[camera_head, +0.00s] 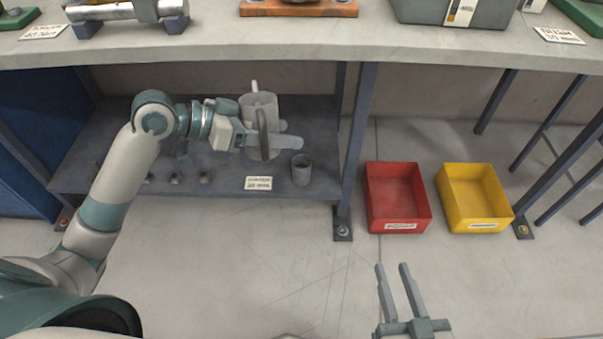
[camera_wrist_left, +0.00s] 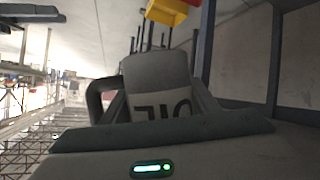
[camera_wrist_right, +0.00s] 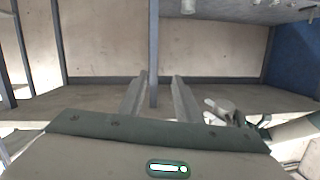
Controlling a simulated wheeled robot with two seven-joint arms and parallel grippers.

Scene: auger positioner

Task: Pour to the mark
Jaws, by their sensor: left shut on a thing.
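A pale grey jug (camera_head: 259,103) is at the lower shelf below the bench, in the grip of my left gripper (camera_head: 284,136). In the left wrist view the jug (camera_wrist_left: 157,73) shows between the fingers, with a dark handle and part of a label with large letters. I cannot tell whether its base touches the shelf. A small grey cup (camera_head: 301,170) stands on the shelf to the right of the jug; its contents and any mark are not visible. My right gripper (camera_head: 393,270) is open and empty above the floor; its spread fingers also show in the right wrist view (camera_wrist_right: 158,80).
The grey shelf (camera_head: 225,180) has a paper label (camera_head: 258,183) at its front edge and several small dark parts at left. A bench leg (camera_head: 355,140) stands right of the cup. A red bin (camera_head: 396,227) and a yellow bin (camera_head: 476,227) sit on the floor. The front floor is clear.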

